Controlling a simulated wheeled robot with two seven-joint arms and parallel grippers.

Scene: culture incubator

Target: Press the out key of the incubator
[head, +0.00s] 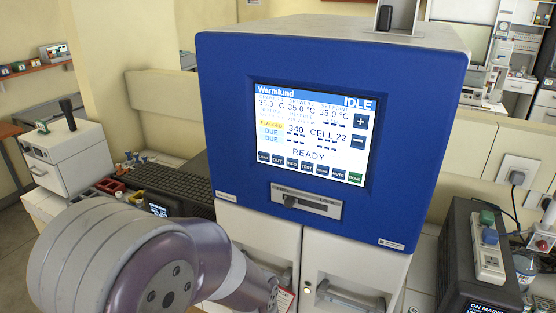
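The blue-fronted incubator (225,120) stands in the middle of the head view with its lit screen (300,128) facing me. The screen reads IDLE, CELL 22 and READY. A row of dark keys runs along the screen's lower edge. The out key (277,160) is second from the left, beside the load key (263,157), and nothing covers it. My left arm reaches in from the lower left, below the screen and apart from the key. Its gripper cannot be made out. My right gripper is out of the picture.
A slide latch (305,202) sits below the screen, above white doors with handles (350,297). A dark box (480,255) with a power strip stands to the right. The space before the screen is clear.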

